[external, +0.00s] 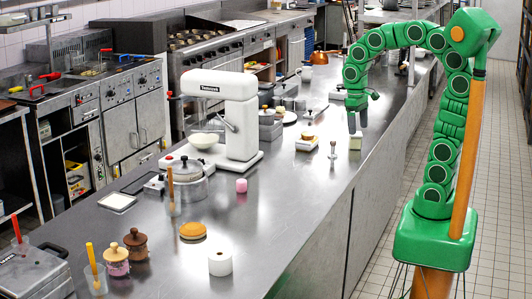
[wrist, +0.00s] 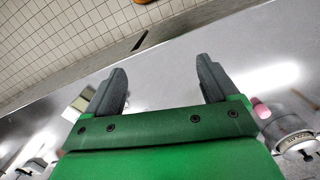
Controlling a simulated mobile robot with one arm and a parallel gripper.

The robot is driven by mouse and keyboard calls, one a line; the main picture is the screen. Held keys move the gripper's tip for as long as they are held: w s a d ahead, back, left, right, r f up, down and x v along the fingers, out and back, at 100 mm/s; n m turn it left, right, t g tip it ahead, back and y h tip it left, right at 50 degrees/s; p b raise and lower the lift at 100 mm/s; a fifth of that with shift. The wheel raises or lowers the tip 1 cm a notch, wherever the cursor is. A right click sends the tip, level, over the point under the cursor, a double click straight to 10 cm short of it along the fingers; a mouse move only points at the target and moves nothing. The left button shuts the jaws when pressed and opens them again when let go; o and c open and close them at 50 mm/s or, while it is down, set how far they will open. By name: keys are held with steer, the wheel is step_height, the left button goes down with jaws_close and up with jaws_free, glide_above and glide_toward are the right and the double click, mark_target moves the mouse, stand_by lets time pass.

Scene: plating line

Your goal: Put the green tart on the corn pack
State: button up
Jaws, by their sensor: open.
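My gripper (external: 357,130) hangs over the far right part of the steel counter, pointing down. In the wrist view its two fingers (wrist: 162,88) are apart with nothing between them. I cannot make out a green tart for certain in either view. A small pale pack with a yellow-brown top (external: 307,143) stands on the counter left of my gripper; I cannot tell whether it is the corn pack. In the wrist view a pale and greenish flat item (wrist: 78,106) lies left of the left finger, partly hidden by it.
A small upright item (external: 333,149) stands just below my gripper in the external view.

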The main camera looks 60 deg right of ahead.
steer(key=s+a+f+n, duration=0.1)
steer(key=s+a+f, duration=0.1)
steer(key=s, duration=0.6)
steer(key=s+a+f+n, duration=0.1)
steer(key=s+a+f, duration=0.1)
steer(key=s, duration=0.6)
steer(key=shift+s+f+g, duration=0.2)
steer(key=shift+f+g, duration=0.1)
steer(key=shift+f, duration=0.1)
